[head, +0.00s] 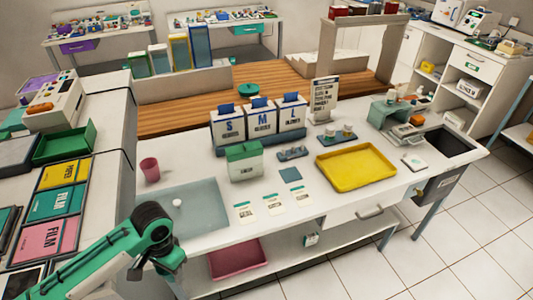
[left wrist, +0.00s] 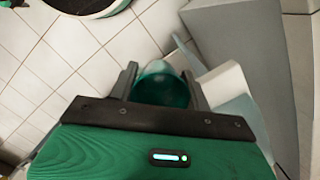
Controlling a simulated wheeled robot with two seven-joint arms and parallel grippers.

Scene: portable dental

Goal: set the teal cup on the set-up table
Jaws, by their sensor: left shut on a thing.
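My left gripper (left wrist: 160,82) is shut on the teal cup (left wrist: 160,88), which shows as a translucent green-teal rounded shape between the two dark fingers. White floor tiles lie behind the cup in the left wrist view. In the head view my left arm comes in from the lower left and bends down at the near left corner of the set-up table (head: 325,208). The fingers and the teal cup are hidden there. The white table top also holds a pale blue mat (head: 205,215) near this corner. My right gripper is not in view.
A pink cup (head: 150,170) stands behind the mat, and a small white ball (head: 177,202) lies on it. A green box (head: 244,162), cards and a yellow tray (head: 356,168) stand further right. A pink tray (head: 237,258) sits on the lower shelf. Most of the mat is bare.

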